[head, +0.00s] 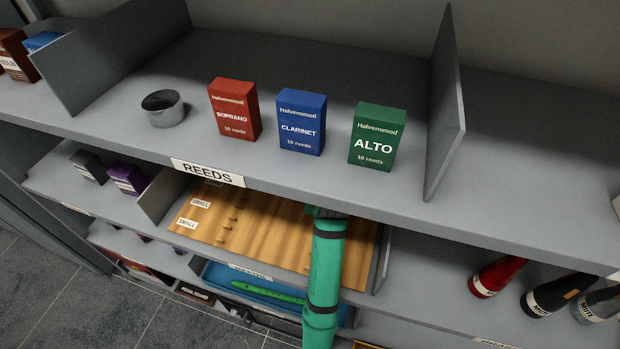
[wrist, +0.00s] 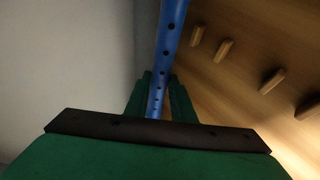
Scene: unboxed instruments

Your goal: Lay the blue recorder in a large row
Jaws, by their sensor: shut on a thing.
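The blue recorder (wrist: 171,30) shows in the wrist view as a long blue tube with a line of dark holes. My gripper (wrist: 160,88) is shut on it, with a green finger on either side. The recorder runs up and out of the top of the view, so its far end is hidden. The wooden board (head: 262,228) lies on the middle shelf and carries short pegs. In the head view my arm reaches in over the board's right part, and the upper shelf hides gripper and recorder.
The upper REEDS shelf (head: 330,186) overhangs the board, with a red box (head: 235,110), blue box (head: 301,122) and green box (head: 377,138). A divider (head: 160,196) stands left of the board. A blue tray (head: 225,281) holding a green recorder (head: 262,292) is below.

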